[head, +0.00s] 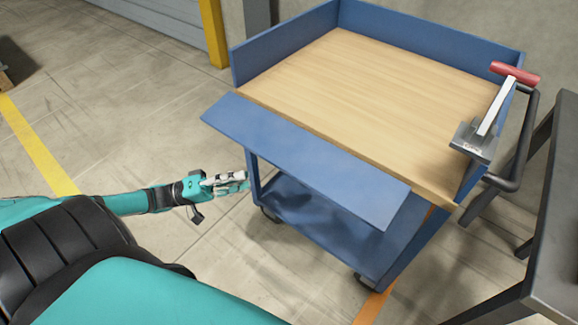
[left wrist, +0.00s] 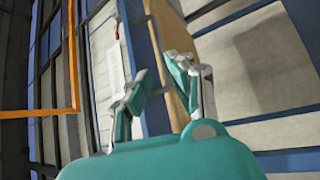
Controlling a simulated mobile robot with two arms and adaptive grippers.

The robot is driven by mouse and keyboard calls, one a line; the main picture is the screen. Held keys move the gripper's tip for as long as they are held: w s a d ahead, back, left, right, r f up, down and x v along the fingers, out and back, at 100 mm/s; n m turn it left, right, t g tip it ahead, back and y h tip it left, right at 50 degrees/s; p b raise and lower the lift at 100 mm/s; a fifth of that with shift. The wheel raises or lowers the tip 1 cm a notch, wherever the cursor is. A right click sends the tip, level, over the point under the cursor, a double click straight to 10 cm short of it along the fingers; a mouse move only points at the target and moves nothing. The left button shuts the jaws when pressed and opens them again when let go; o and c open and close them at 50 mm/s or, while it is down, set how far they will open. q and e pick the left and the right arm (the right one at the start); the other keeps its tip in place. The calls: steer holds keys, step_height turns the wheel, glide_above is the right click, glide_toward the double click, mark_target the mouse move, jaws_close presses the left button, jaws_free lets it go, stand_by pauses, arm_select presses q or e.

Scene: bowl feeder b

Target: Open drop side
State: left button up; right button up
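The blue drop side (head: 305,160) is the long flat panel along the near edge of the blue cart. It is folded outward, lying nearly flat, and stands out past the wooden deck (head: 390,105). My left gripper (head: 246,180) is at the cart's near left corner, below the panel's left end, and appears apart from it. In the left wrist view the two fingers (left wrist: 156,85) are spread, with a blue strip behind and between them; I cannot tell which cart part that is. No object shows in its grasp. My right gripper is out of view.
A lever with a red handle (head: 515,73) stands on the cart's right side, near a dark push bar (head: 522,150). A dark grey table (head: 556,240) is close at the right. A blue lower shelf (head: 330,222) lies under the deck.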

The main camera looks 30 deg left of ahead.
mark_target(287, 167)
arm_select(q)
steer(key=b+x, duration=0.1)
steer(key=x, duration=1)
steer(key=shift+w+d, duration=0.1)
steer(key=shift+w, duration=0.05)
steer(key=shift+w+d+r, duration=0.2)
steer(key=shift+w+d, duration=0.15)
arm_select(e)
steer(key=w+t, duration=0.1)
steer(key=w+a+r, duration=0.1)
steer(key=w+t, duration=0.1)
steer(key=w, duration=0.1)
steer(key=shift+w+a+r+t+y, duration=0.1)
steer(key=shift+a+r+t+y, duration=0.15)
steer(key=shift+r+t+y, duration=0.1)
arm_select(q)
jaws_close()
